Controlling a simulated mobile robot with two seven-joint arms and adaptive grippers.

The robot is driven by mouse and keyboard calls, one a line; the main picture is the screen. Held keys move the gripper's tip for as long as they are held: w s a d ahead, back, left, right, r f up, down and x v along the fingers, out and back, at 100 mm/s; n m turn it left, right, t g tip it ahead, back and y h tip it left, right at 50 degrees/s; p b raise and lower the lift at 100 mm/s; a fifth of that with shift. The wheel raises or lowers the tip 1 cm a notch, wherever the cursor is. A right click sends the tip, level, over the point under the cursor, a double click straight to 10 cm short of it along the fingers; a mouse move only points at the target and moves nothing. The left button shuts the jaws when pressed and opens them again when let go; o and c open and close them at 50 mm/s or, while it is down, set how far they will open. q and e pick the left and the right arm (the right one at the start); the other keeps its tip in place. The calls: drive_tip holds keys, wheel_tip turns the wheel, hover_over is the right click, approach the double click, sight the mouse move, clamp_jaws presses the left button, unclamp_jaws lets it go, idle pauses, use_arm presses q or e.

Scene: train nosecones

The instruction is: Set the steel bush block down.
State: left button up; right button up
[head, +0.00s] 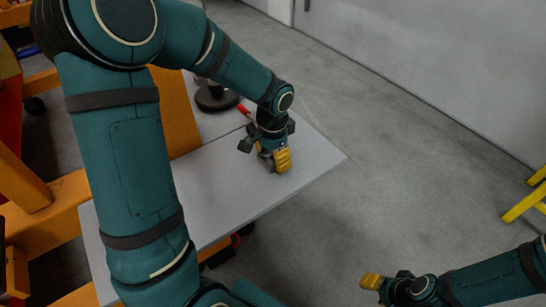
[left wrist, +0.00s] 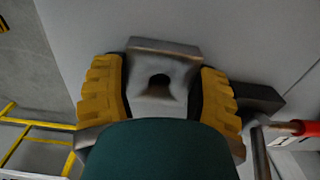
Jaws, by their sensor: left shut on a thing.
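The steel bush block (left wrist: 163,62) is a grey metal block with a dark round hole, seen in the left wrist view between two yellow finger pads. My left gripper (head: 274,159) is shut on it, low over the right part of the pale grey table (head: 215,195). In the head view the block is mostly hidden by the fingers. I cannot tell whether its underside touches the table top. My right gripper (head: 372,282) is off the table at the lower right, with a yellow fingertip showing; its opening cannot be made out.
A red-handled tool (head: 244,110) lies just behind the left gripper, and a dark round-based object (head: 216,97) stands farther back. A dark flat piece (left wrist: 260,97) shows beside the right finger in the wrist view. The table top in front and to the left is bare.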

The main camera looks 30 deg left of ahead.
use_arm(q)
drive_tip(key=shift+r, duration=0.1)
drive_tip(key=o, duration=1)
wheel_tip(320, 180, up, 12)
drive_tip(key=p, duration=0.3)
